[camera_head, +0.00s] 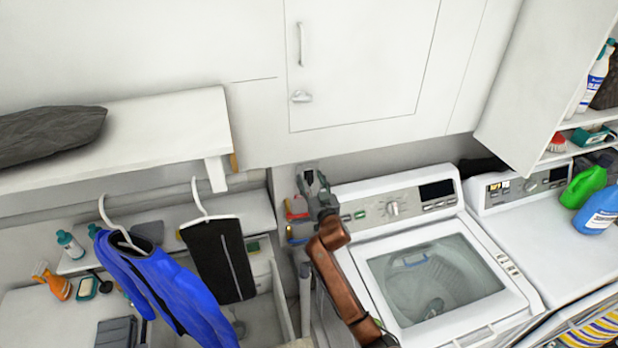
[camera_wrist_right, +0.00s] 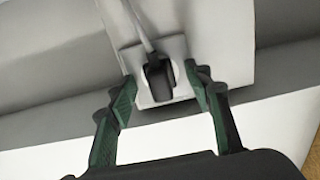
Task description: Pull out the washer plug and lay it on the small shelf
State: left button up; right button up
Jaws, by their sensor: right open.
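The black washer plug (camera_wrist_right: 158,78) sits in a pale wall outlet (camera_wrist_right: 178,50) in the right wrist view, with a light cord running up from it. My right gripper (camera_wrist_right: 160,85) is open, one finger on each side of the plug, and I see gaps between fingers and plug. In the head view my right gripper (camera_head: 313,182) is at the wall left of the washer (camera_head: 355,192), over the outlet area, and mostly hides the plug. The small shelf (camera_head: 262,212) appears to be the white ledge under the hanging clothes. My left gripper is not in view.
A blue garment (camera_head: 165,285) and a black one (camera_head: 220,262) hang left of my arm. Red and blue valves (camera_head: 297,215) are on the wall just below the gripper. An upper shelf (camera_head: 170,130) holds a dark bag (camera_head: 50,132). A cabinet (camera_head: 360,60) is above.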

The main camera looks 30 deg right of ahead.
aim_at(311, 181)
jog(key=shift+c, duration=0.2)
grip_shut()
dwell(0.4)
jog(key=shift+s+a, duration=0.1)
jog(key=shift+s, duration=0.05)
jog(key=shift+s+a+p, duration=0.15)
jog(key=shift+s+p, duration=0.25)
jog(key=shift+s, duration=0.2)
jog(key=shift+p+v, duration=1.05)
jog(key=shift+v, duration=1.2)
